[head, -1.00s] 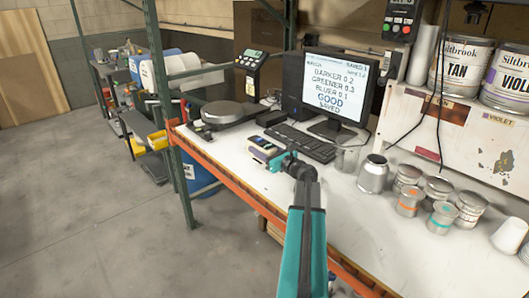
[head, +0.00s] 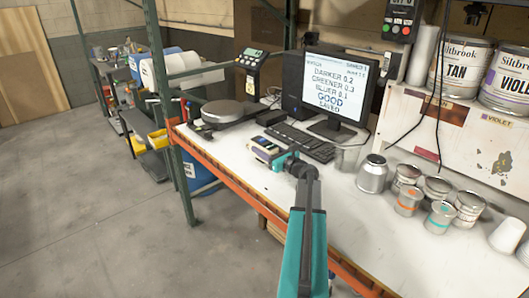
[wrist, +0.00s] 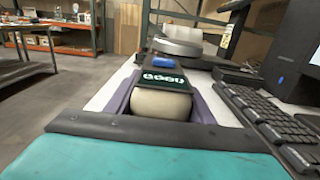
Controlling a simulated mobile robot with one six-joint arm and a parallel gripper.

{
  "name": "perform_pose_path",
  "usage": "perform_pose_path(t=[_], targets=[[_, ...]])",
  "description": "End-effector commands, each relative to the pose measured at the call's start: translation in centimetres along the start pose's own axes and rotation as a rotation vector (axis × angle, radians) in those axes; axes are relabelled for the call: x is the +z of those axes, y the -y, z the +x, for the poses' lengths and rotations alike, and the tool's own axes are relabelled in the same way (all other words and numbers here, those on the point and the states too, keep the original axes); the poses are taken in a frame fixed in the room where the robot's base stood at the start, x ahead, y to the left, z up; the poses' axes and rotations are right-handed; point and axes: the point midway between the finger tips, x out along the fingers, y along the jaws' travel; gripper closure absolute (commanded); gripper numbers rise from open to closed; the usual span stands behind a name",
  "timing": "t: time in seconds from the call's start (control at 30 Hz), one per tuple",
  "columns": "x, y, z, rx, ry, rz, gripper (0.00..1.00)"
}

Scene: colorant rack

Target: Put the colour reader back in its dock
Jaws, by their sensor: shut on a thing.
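The colour reader (head: 264,146) is in my gripper (head: 274,155), just above or at the bench, left of the keyboard. In the wrist view the colour reader (wrist: 162,98) shows a cream rounded body, a dark screen with green marks and a blue part at its far end. The two purple-grey fingers of my gripper (wrist: 163,104) are shut on its sides. A low dark block (head: 270,118), which looks like the dock, lies beyond the keyboard's far left end; it also shows in the wrist view (wrist: 237,76). I cannot see into it.
The keyboard (head: 298,141) lies right of the reader, before the monitor (head: 335,85). A scale with a round plate (head: 222,112) stands beyond. A metal can (head: 372,174) and several small tins stand to the right. The orange bench edge (head: 240,192) runs along the near side.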

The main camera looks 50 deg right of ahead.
Motion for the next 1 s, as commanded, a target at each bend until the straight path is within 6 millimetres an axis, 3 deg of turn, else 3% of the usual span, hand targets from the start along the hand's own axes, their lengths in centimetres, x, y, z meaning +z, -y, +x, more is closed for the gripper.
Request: perform_pose_path(t=[0.3, 0.83, 0.87, 0.97, 1.0], targets=[[-1.9, 0.0, 0.0, 0.000, 0.003, 0.000, 1.00], [-2.4, 0.0, 0.0, 0.000, 0.003, 0.000, 1.00], [-2.5, 0.0, 0.0, -0.001, 0.000, -0.001, 0.50], [-2.4, 0.0, 0.0, -0.001, 0.000, -0.001, 0.33], [-2.4, 0.0, 0.0, -0.001, 0.000, -0.001, 0.33]])
